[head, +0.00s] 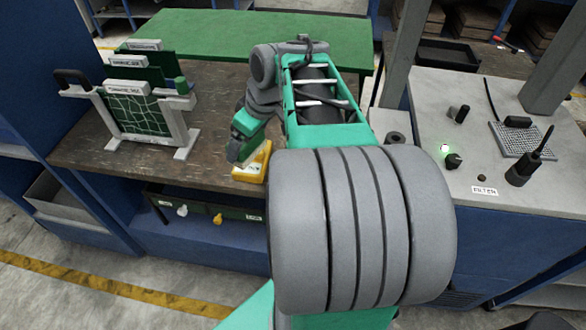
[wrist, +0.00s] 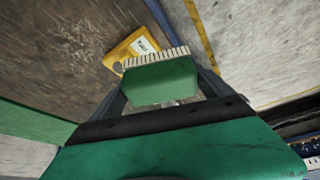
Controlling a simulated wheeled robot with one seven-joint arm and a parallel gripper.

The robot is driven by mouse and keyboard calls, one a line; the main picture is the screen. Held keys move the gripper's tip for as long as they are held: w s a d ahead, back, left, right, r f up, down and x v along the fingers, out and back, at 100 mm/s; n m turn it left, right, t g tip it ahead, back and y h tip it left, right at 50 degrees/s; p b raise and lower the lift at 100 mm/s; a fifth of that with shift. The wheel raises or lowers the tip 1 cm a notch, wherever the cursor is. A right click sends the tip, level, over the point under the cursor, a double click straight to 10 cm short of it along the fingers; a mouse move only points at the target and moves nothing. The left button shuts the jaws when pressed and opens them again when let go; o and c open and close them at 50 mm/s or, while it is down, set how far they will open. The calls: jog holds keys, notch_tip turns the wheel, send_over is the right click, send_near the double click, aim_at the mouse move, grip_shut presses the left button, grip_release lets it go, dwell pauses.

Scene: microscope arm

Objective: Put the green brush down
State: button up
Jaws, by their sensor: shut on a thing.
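The green brush (wrist: 162,84) is between my gripper's two dark fingers in the wrist view, with its pale bristles pointing away from the palm. My gripper (wrist: 160,92) is shut on it. In the head view my gripper (head: 238,152) is over the front edge of the brown workbench (head: 85,145). The brush cannot be made out clearly there. A yellow labelled object (head: 252,166) lies at the bench edge, just beyond the bristles in the wrist view (wrist: 130,47). Whether the brush touches it, I cannot tell.
A white rack (head: 187,135) with green boards stands on the bench's left. A green-topped table (head: 215,32) is behind. A grey console (head: 425,115) with knobs and a dark probe is on the right. The bench between rack and gripper is bare. An open drawer (head: 165,212) sits below the edge.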

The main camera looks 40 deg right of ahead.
jog(key=s+d+f+n+y+b, duration=0.15)
jog(key=s+d+n, duration=0.25)
jog(key=s+d, duration=1)
jog(key=shift+g, duration=0.4)
jog(key=w+f, duration=0.3)
jog(key=w+f+p, duration=0.1)
jog(key=w+f, duration=0.2)
jog(key=w, duration=0.1)
jog(key=w+f+p, duration=0.1)
jog(key=w+f, duration=0.2)
jog(key=w, duration=0.1)
jog(key=shift+a, duration=0.4)
jog(key=f, duration=0.2)
jog(key=f+p, duration=0.1)
jog(key=shift+w+f, duration=0.3)
jog(key=shift+f, duration=0.15)
